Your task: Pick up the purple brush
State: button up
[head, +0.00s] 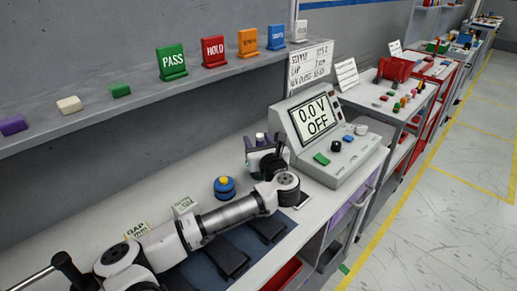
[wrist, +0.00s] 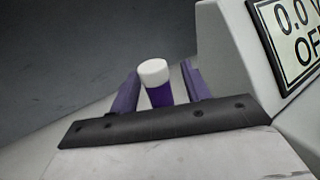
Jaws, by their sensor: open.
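The purple brush (wrist: 159,97), a purple upright body with a white top, stands between the two purple fingers of my gripper (wrist: 159,72) in the wrist view. A gap shows on each side of it, so the jaws are open around it and not closed on it. Its lower part is hidden behind the black palm bar. In the head view my gripper (head: 258,143) is at the back of the bench, left of the meter, with the brush's pale top (head: 260,137) showing among the fingers.
The grey meter (head: 328,135) reading "0.0 V OFF" stands close on the right of my gripper. A blue and yellow knob-like object (head: 225,187) sits to the left. A shelf (head: 120,108) with coloured signs and small blocks runs along the wall above. Dark pads (head: 225,257) lie in front.

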jog(key=shift+w+a, duration=0.1)
jog(key=shift+w, duration=0.15)
jog(key=shift+s, duration=0.15)
grip_shut()
